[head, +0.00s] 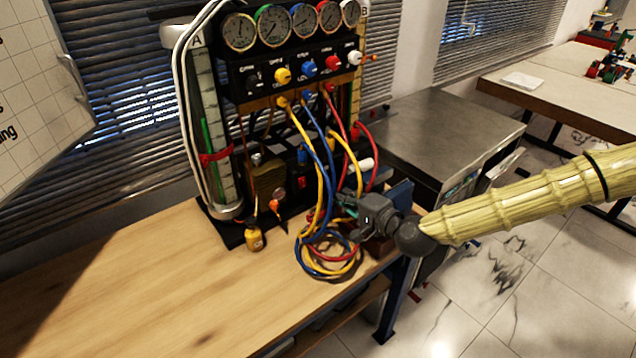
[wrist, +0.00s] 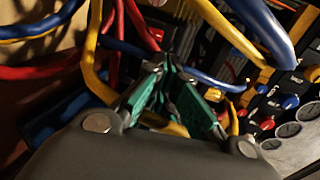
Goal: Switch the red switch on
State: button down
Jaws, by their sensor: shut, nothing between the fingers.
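A small red switch (head: 302,182) shows on the dark lower part of the gauge rig (head: 240,75), behind the hoses. I cannot tell its position. My gripper (head: 346,203) is at the rig's lower right, among the yellow, blue and red hoses, to the right of the switch and apart from it. In the wrist view its teal fingers (wrist: 168,68) are together and hold nothing. Hoses cross around the fingertips there. A small red patch shows just beyond them, but I cannot tell whether it is the switch.
Coiled hoses (head: 330,262) lie on the wooden table (head: 150,285) below my gripper. A small yellow bottle (head: 254,238) stands at the rig's front. Gauges and coloured knobs line the rig's top. The table's left side is clear. A grey cabinet (head: 435,125) stands behind at the right.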

jog(key=p+x, duration=0.5)
jog(key=x, duration=0.9)
jog(key=shift+w+a+g+h, duration=0.2)
jog(key=shift+a+g+h, duration=0.1)
jog(key=shift+g, duration=0.1)
send_near(305, 177)
jog(key=w+r, duration=0.1)
jog(key=w, duration=0.1)
jog(key=s+d+r+b, duration=0.2)
jog(key=s+r, duration=0.3)
dwell(0.6)
jog(key=shift+d, duration=0.15)
